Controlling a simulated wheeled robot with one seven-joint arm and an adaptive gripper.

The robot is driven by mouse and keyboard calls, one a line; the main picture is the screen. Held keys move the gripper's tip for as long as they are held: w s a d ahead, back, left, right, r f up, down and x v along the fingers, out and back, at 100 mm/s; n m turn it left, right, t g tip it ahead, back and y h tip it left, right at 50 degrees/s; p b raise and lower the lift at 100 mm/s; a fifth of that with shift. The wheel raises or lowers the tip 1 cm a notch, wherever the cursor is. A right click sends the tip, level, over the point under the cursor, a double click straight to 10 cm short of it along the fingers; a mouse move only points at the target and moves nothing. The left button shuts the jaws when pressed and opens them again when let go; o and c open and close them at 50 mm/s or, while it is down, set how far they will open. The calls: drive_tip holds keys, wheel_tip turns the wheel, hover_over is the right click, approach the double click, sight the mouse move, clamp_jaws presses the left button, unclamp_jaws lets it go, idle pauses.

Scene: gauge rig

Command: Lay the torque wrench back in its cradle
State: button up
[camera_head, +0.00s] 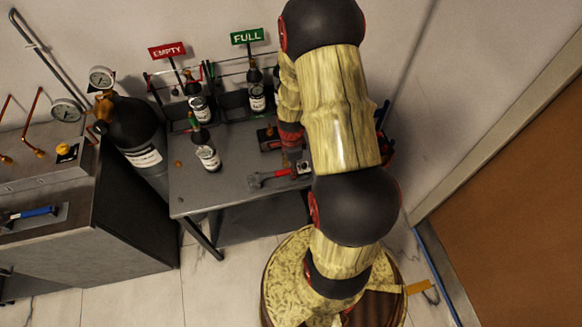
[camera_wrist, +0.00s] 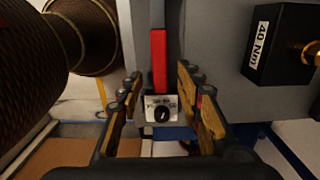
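A red-handled wrench (camera_head: 278,174) with a grey forked head lies on the grey table. In the wrist view its red handle (camera_wrist: 158,60) runs away from me, with a white block and black knob (camera_wrist: 162,108) at the near end. I take it for the torque wrench. My gripper (camera_wrist: 160,80) is open, its fingers on either side of the handle's end with gaps on both sides. In the head view my arm partly hides the gripper. A blue-handled tool (camera_head: 38,211) lies on a grey plate on the left bench. I cannot tell which thing is the cradle.
A black box marked 40 Nm (camera_wrist: 285,45) stands right of the wrench in the wrist view. Other bottles stand behind, under EMPTY (camera_head: 167,50) and FULL (camera_head: 247,36) signs. A large dark cylinder (camera_head: 138,135) stands left.

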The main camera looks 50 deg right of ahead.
wheel_tip(320, 180, up, 12)
idle(0.5)
idle(0.4)
drive_tip(key=s+a+r+n+t, duration=0.2)
drive_tip(key=s+a+r+n, duration=0.1)
drive_tip(key=a+r+n, duration=0.8)
drive_tip(key=s+a+r+n+t, duration=0.3)
drive_tip(key=a+r+n, duration=0.8)
drive_tip(key=r, duration=0.5)
drive_tip(key=shift+s+a+n+t, duration=0.35)
drive_tip(key=shift+s+n, duration=0.4)
drive_tip(key=shift+n, duration=0.35)
drive_tip(key=shift+a, duration=0.15)
